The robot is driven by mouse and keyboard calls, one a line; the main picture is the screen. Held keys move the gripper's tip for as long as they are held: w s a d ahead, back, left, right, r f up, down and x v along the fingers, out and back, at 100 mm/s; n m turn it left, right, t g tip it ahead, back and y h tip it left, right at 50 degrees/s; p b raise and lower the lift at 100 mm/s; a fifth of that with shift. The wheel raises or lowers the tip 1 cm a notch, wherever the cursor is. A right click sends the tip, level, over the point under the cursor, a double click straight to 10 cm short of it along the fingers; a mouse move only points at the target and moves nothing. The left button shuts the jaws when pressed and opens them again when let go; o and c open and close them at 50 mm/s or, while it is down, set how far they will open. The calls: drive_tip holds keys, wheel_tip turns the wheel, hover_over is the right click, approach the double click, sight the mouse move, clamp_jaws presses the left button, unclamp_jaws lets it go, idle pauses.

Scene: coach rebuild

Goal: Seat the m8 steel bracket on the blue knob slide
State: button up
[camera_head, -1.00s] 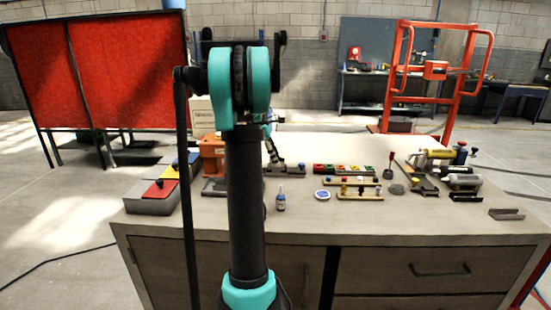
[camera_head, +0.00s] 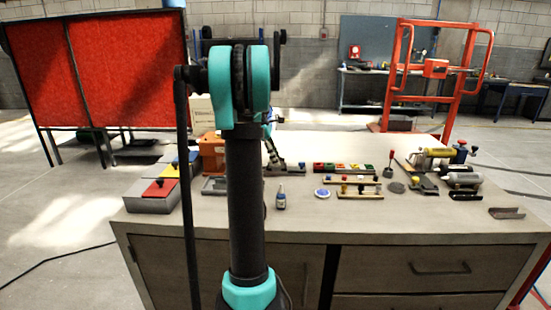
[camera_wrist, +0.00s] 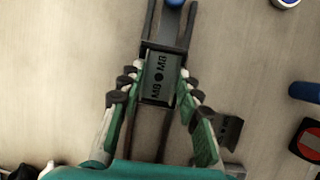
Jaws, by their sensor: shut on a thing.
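The m8 steel bracket (camera_wrist: 160,72) is a dark grey piece with "M8" lettering that reads upside down in the wrist view. My gripper (camera_wrist: 158,84) is shut on it, with fingers on its left and right sides. The blue knob (camera_wrist: 174,3) is at the top edge of the wrist view, partly cut off, between two dark rails of the slide (camera_wrist: 188,28). The bracket overlaps the near part of the slide in the picture; I cannot tell whether they touch. In the head view my arm hides the gripper and bracket.
In the wrist view a small dark bracket-like part (camera_wrist: 230,130) lies right of my fingers, and a red-and-black block (camera_wrist: 307,140) farther right.

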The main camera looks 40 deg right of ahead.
drive_tip(key=shift+f, duration=0.6)
idle(1.1)
drive_tip(key=o, duration=1.7)
drive_tip(key=shift+r, duration=3)
